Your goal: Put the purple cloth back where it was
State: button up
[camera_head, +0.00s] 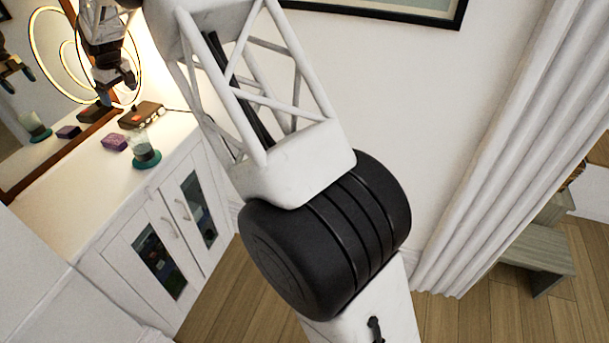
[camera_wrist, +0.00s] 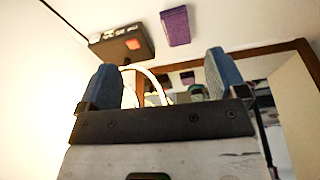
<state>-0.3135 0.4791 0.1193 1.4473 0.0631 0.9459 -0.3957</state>
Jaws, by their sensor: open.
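The purple cloth (camera_head: 114,142), a small folded block, lies on the white cabinet top between a dark box and a glass on a teal base. In the wrist view the cloth (camera_wrist: 175,26) shows at the top, beyond my fingertips and apart from them. My gripper (camera_head: 122,86) hangs above the cabinet near the mirror, behind and above the dark box in the head view. In the wrist view my gripper (camera_wrist: 160,62) has its two blue fingers spread wide with nothing between them. No marker of an earlier place for the cloth shows.
The dark box (camera_head: 141,115) with a red-orange patch stands close to the cloth. The glass on its teal base (camera_head: 146,158) stands on the other side. A wood-framed mirror (camera_head: 88,128) behind reflects them. A glowing ring lamp (camera_head: 37,38) is at upper left. The front-left cabinet top (camera_head: 75,195) is clear.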

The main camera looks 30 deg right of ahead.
jog(key=s+d+r+m, duration=0.1)
jog(key=s+d+r, duration=0.5)
jog(key=s, duration=0.4)
jog(key=s+d+r+m, duration=0.2)
jog(key=s+d+r, duration=0.2)
jog(key=s+d, duration=0.5)
jog(key=s+d+r+m, duration=0.1)
jog(key=s+d+r, duration=0.45)
jog(key=s, duration=0.55)
jog(key=s+d+f+m, duration=0.1)
jog(key=s+d+f, duration=0.1)
jog(key=s, duration=0.9)
jog(key=s+d+f+m, duration=0.1)
jog(key=s+d+f, duration=0.2)
jog(key=s, duration=0.9)
jog(key=s+d+f+m+t+h, duration=0.1)
jog(key=s+d+f+m, duration=0.1)
jog(key=s+d, duration=0.4)
jog(key=s, duration=0.5)
jog(key=shift+s+d+f, duration=0.15)
jog(key=shift+s+f, duration=0.05)
jog(key=shift+f, duration=0.05)
